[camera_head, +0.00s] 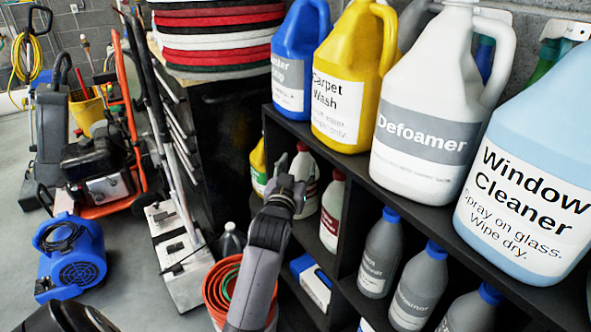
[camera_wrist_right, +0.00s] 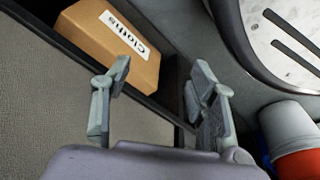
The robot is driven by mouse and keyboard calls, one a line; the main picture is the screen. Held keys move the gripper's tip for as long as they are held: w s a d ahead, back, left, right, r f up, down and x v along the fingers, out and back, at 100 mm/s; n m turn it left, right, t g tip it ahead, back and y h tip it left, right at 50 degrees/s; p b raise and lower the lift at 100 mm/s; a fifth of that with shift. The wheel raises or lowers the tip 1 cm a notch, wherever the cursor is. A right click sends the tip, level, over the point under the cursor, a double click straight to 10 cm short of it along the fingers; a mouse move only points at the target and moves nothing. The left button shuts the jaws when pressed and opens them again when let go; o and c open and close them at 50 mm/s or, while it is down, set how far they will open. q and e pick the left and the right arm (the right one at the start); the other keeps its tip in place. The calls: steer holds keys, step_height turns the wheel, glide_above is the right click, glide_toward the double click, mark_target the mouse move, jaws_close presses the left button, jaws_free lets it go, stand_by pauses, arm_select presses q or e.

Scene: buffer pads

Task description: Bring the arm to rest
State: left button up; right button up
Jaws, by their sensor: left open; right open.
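My left gripper (camera_head: 287,187) is in the head view, at the end of a grey arm that rises from the bottom middle. It is in front of the shelf's upper compartment, near small bottles, with nothing seen in it. Its fingers are small and partly overlap, but it appears open. My right gripper (camera_wrist_right: 161,66) shows in the right wrist view with its two fingers wide apart and empty. A stack of round red, white and black buffer pads (camera_head: 218,35) lies on a black cabinet (camera_head: 228,125) at the top of the head view.
A black shelf (camera_head: 345,190) fills the right with large jugs such as the Defoamer jug (camera_head: 425,110) on top. A blue blower (camera_head: 72,262) and an orange machine (camera_head: 105,170) stand left. A cardboard box labelled Cloths (camera_wrist_right: 112,42) lies beyond my right fingers.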

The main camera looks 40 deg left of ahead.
arm_select(q)
steer(key=shift+v, duration=0.85)
steer(key=shift+f, duration=0.1)
